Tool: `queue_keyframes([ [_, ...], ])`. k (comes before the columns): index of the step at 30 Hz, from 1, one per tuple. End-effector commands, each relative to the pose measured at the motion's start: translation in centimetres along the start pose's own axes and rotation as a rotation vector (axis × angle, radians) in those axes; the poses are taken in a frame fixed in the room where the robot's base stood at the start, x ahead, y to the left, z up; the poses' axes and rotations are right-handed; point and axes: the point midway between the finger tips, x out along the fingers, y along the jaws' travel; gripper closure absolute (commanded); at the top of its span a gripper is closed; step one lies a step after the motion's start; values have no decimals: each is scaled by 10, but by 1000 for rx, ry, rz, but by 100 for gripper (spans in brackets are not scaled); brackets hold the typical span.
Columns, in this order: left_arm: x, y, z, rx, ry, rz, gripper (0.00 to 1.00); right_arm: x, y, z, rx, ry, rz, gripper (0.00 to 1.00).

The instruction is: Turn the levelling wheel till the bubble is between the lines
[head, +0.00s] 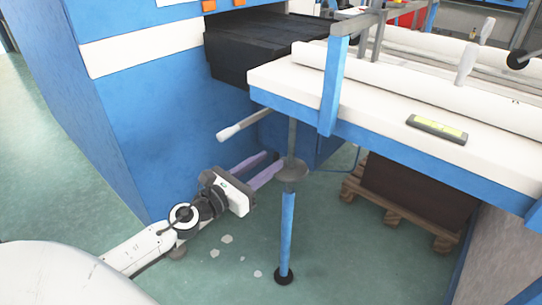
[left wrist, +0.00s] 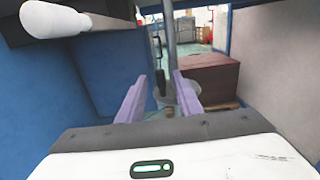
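The levelling wheel (head: 291,172) is a grey disc on the table's leg, above its blue lower tube. It also shows in the left wrist view (left wrist: 168,103), beyond and between my fingers, partly hidden. My left gripper (head: 275,162) has two purple fingers, spread apart, with their tips close to the wheel's left side. I cannot tell whether they touch it. The spirit level (head: 437,129) lies on the white table top, with a yellow-green vial. Its bubble and lines are too small to read. My right gripper is not in view.
The white table (head: 380,115) with blue edging overhangs the wheel. A white-gripped lever (head: 242,125) sticks out above my left gripper. A blue machine body (head: 170,120) stands at left. A brown stack (head: 415,195) on a wooden pallet is under the table. Green floor is open around the leg.

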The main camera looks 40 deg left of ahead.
Motion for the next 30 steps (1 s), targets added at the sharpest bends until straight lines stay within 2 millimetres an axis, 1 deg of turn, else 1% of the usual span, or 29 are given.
queue_keyframes([
  [1, 7, 0, 2, -1, -2, 0, 68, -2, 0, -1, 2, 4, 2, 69],
  [3, 14, 0, 1, -1, -2, 0, 68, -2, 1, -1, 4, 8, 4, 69],
  [6, 20, 0, 0, -1, 0, 0, 68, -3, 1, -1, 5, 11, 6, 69],
  [16, 22, 0, -1, -2, 0, 0, 68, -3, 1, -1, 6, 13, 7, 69],
  [17, 22, 0, -1, -2, 0, 0, 71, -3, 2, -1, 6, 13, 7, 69],
  [18, 22, 0, 0, -2, 0, 0, 78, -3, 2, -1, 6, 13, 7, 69],
  [22, 22, 0, 0, -2, 0, 0, 100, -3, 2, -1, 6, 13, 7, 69],
  [27, 22, -1, 0, -3, 0, 2, 100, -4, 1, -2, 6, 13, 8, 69],
  [30, 22, -1, 1, -3, 1, 14, 100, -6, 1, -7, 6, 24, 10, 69],
])
